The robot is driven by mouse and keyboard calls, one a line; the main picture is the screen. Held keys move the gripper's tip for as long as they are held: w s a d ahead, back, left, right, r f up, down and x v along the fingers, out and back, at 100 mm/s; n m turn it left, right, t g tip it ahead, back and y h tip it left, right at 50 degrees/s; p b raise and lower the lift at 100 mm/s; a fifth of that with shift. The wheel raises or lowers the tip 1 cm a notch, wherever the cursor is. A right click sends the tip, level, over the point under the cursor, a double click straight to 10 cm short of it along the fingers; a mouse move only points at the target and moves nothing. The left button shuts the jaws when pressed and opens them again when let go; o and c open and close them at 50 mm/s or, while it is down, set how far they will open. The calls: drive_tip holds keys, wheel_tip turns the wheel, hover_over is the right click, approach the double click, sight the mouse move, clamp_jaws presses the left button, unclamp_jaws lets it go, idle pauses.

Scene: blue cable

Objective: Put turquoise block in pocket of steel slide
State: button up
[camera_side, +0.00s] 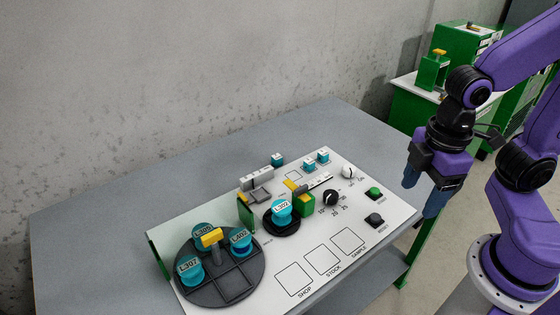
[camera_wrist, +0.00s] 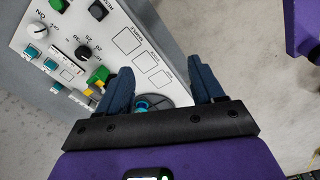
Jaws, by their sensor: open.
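Two small turquoise blocks with white labels, one on the left (camera_side: 309,165) and one on the right (camera_side: 323,157), stand at the back of the white panel. A third turquoise block (camera_side: 277,160) is near the panel's back edge. Small turquoise blocks also show at the left of the wrist view (camera_wrist: 32,50). A grey metallic piece (camera_side: 260,194), possibly the steel slide, lies left of them; its pocket is too small to make out. My gripper (camera_side: 422,197) is open and empty, above and right of the panel, well away from the blocks. Its blue fingers also show in the wrist view (camera_wrist: 160,68).
A round dark tray (camera_side: 234,290) holds turquoise cylinders and a yellow-topped handle. Another cylinder (camera_side: 281,209) sits on a small black disc. A black knob (camera_side: 330,198), white knob (camera_side: 348,173) and green button (camera_side: 374,193) stand right. The marked squares (camera_side: 294,279) are clear.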

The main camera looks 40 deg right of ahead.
drive_tip(key=w+a+n+t, duration=0.15)
drive_tip(key=w+a, duration=0.25)
drive_tip(key=w, duration=0.9)
drive_tip(key=w+a+n, duration=0.3)
drive_tip(key=w+a, duration=0.1)
drive_tip(key=w, duration=0.8)
drive_tip(key=n+h, duration=0.3)
hover_over(277, 156)
drive_tip(key=s+a, duration=0.4)
wheel_tip(277, 156, down, 9)
drive_tip(key=shift+y, duration=0.3)
drive_tip(key=x, duration=1.6)
drive_tip(key=shift+w+d+f, duration=0.25)
drive_tip(key=shift+w+d, duration=0.1)
drive_tip(key=shift+w, duration=0.15)
clamp_jaws()
